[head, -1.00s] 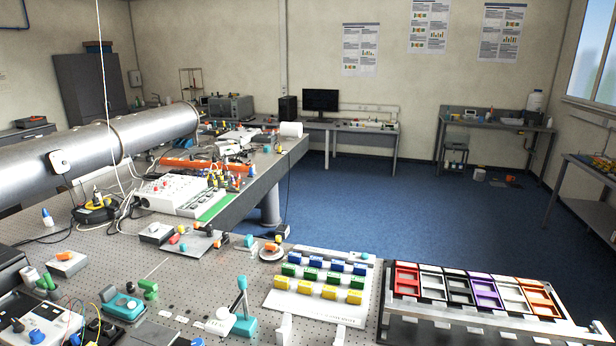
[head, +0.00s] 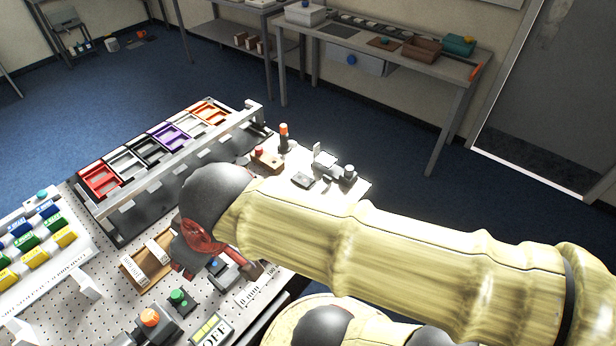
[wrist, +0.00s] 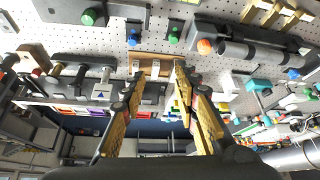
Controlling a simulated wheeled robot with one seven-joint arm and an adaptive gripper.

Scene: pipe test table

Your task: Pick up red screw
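I cannot single out a red screw with certainty. A dark upright post with an orange-red top (head: 284,131) stands near the far end of the pegboard table in the head view, beside a small reddish block (head: 266,158). My gripper, in the wrist view (wrist: 168,70), has two yellow-and-black fingers spread apart with nothing between them. Behind the gap lies a wooden tray with white pieces (wrist: 149,58); it also shows in the head view (head: 130,267). In the head view my gripper is mostly hidden by my dark wrist, above the table near the tray.
A rack with coloured bins (head: 100,181) stands at the back of the table. Yellow, green and blue blocks (head: 36,235) sit at left. An orange button (head: 149,317) and a green button (head: 178,297) stand in front. The far-right bench (head: 400,45) is separate.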

